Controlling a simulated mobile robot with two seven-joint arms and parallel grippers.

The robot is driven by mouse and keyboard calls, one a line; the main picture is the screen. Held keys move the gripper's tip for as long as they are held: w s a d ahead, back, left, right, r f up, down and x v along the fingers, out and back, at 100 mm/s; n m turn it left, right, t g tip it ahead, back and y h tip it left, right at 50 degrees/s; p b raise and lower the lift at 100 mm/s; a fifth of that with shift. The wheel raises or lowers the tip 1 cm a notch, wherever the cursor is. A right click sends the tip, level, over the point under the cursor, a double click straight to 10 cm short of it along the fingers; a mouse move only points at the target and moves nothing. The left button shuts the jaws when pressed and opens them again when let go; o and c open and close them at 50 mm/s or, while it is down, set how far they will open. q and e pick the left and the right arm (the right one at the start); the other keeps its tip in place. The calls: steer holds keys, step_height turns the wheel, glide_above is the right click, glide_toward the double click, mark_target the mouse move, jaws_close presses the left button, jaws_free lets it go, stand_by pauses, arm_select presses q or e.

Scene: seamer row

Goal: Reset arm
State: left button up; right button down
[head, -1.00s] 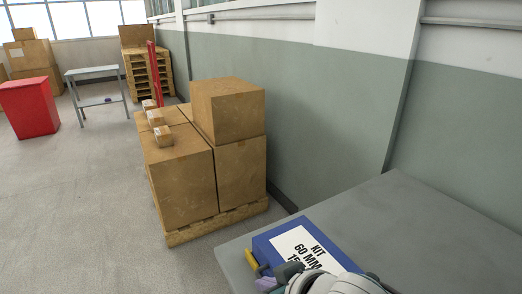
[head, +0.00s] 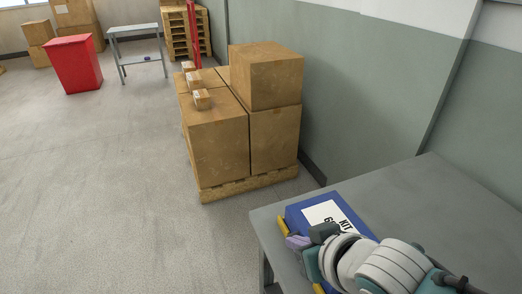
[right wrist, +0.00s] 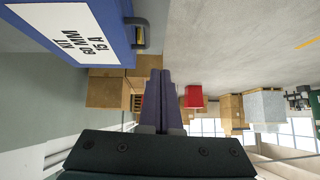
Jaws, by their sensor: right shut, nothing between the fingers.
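My right gripper (head: 294,242) is at the front left edge of the grey table, beside the blue kit box. Its purple fingers (right wrist: 160,95) are together with nothing between them in the right wrist view. The blue kit box (head: 297,209) with a white label lies on the grey table (head: 410,196), partly hidden behind my right arm. It also shows at the upper left of the right wrist view (right wrist: 118,22), with a dark and yellow handle on its side. My left gripper is not in view.
A pallet (head: 240,188) of cardboard boxes (head: 218,146) stands beyond the table, against the wall. A red bin (head: 76,64) and a small grey table (head: 135,30) stand farther back. The floor at left is clear.

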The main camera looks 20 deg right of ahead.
steer(key=p+v, duration=0.1)
steer(key=v, duration=0.6)
steer(key=shift+s+a+r+p, duration=0.25)
steer(key=shift+s+a+p, duration=0.1)
steer(key=shift+a, duration=0.1)
